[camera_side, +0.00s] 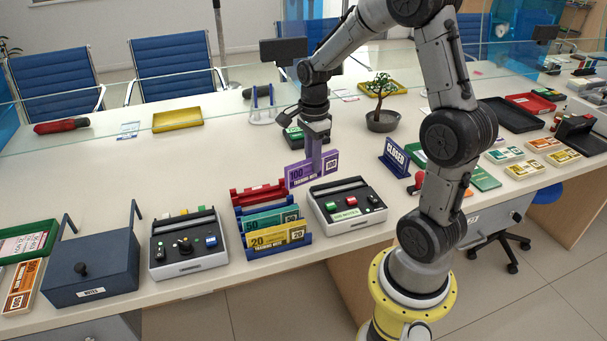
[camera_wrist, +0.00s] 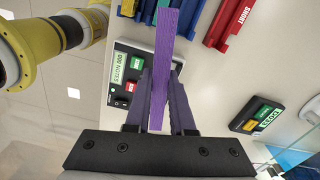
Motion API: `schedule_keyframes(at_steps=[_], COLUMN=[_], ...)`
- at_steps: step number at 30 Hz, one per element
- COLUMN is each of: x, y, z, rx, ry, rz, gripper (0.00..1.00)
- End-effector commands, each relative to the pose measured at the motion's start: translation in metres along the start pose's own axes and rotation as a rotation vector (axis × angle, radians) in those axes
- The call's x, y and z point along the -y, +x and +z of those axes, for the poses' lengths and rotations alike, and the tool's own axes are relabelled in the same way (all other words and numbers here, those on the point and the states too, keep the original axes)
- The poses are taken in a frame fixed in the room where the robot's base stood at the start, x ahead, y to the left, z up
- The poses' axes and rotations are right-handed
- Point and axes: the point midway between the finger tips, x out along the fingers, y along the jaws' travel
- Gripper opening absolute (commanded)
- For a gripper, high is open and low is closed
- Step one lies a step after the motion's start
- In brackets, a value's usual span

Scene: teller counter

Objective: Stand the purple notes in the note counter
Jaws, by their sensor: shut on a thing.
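The purple notes (camera_side: 300,174), marked 100, stand upright on edge in my gripper (camera_side: 314,154), above the counter top. In the wrist view the notes (camera_wrist: 172,60) show edge-on as a purple strip between the two fingers of my gripper (camera_wrist: 160,92), which is shut on them. The note counter (camera_side: 348,214), a grey and white machine with coloured buttons and a green NOTES display, is just right of and nearer the side camera than the notes. It shows partly behind the fingers in the wrist view (camera_wrist: 118,80). The notes look apart from it; their exact height is unclear.
A second button machine (camera_side: 188,250) and a dark lidded box (camera_side: 92,270) are farther left. A CLOSED sign (camera_side: 395,160) and potted tree (camera_side: 382,122) are to the right.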

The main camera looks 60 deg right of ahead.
Motion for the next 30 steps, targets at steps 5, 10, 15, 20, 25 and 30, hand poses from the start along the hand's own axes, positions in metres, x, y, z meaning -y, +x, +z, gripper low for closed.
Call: schedule_keyframes(at_steps=[5, 10, 15, 20, 25, 30], x=[0.017, 0.016, 0.013, 0.012, 0.012, 0.013], y=[0.013, 0.022, 0.027, 0.038, 0.052, 0.062], z=[-0.059, -0.092, -0.102, -0.102, -0.101, -0.101], rx=[0.0, 0.0, 0.001, 0.001, 0.001, 0.001], ry=[0.1, 0.191, 0.222, 0.222, 0.222, 0.222], rz=[0.0, -0.001, -0.001, 0.001, 0.001, -0.001], gripper=[0.0, 0.0, 0.0, 0.0, 0.0, 0.0])
